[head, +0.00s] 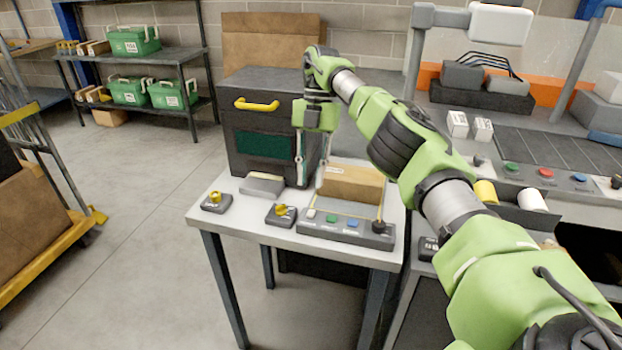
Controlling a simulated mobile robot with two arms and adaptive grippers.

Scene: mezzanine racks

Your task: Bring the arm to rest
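My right arm, green and grey, reaches in from the lower right across the white table (240,233). My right gripper (310,178) points down above the back of this table. Its two thin fingers are apart with nothing visible between them, so it is open and empty. It hangs in front of the right side of a dark cabinet (235,125) with a yellow handle (257,104), and just left of a brown box (352,184). I cannot tell whether a fingertip touches anything. My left gripper is not in view.
On the table stand a button panel (345,229), two small grey units with yellow knobs (216,202) (281,215) and a grey wedge-shaped block (262,184). A workbench with more buttons (546,173) lies right. A cart (38,220) stands left. The floor between is clear.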

